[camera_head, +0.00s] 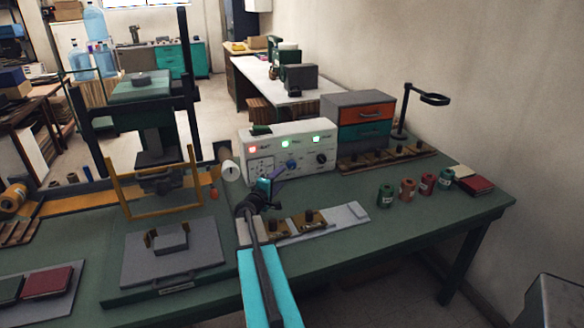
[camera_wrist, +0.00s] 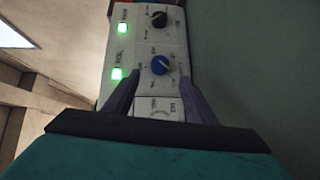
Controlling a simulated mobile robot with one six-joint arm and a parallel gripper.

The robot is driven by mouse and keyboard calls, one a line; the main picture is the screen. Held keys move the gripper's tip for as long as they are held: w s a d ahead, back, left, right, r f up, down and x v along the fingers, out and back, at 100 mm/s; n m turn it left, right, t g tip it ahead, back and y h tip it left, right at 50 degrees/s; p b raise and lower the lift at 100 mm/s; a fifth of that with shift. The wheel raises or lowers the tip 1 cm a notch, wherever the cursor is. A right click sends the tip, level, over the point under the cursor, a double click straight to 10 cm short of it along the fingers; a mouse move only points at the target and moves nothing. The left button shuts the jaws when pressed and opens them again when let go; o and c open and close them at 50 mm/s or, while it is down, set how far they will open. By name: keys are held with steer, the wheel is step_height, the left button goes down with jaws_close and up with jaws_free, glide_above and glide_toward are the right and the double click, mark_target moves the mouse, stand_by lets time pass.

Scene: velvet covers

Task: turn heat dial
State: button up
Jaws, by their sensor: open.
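A white control box (camera_head: 262,140) stands on the green bench, with one red and two green lamps on its front. A blue dial (camera_head: 292,165) sits mid-panel and a black dial (camera_head: 321,158) to its right. The labels are too small to read surely, so I cannot tell which dial is for heat. My gripper (camera_head: 272,186) is in front of the panel. In the wrist view its open fingers (camera_wrist: 160,78) lie either side of the panel area just below the blue dial (camera_wrist: 160,65); contact is not visible. The black dial (camera_wrist: 159,19) is farther up.
A green press (camera_head: 152,125) with a yellow guard stands to the left. A grey rail (camera_head: 345,217) with wooden pieces lies in front of the box. A drawer unit (camera_head: 360,122) is behind right, and several small spools (camera_head: 407,188) stand at right. The bench's front right is clear.

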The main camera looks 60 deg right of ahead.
mark_target(292, 166)
steer(key=shift+w+d+f+p, duration=0.2)
steer(key=shift+d+p, duration=0.3)
steer(key=shift+d, duration=1.15)
steer(key=shift+w+d+f+p, duration=0.1)
steer(key=shift+w+d+p, duration=0.35)
steer(key=shift+d, duration=1.25)
steer(key=shift+w+d+f+p, duration=0.15)
steer(key=shift+d+p, duration=0.4)
steer(key=shift+d, duration=1.1)
steer(key=c, duration=0.9)
steer(key=shift+d+r, duration=0.1)
steer(key=shift+d, duration=0.5)
steer(key=shift+c, duration=0.7)
steer(key=shift+a, duration=0.65)
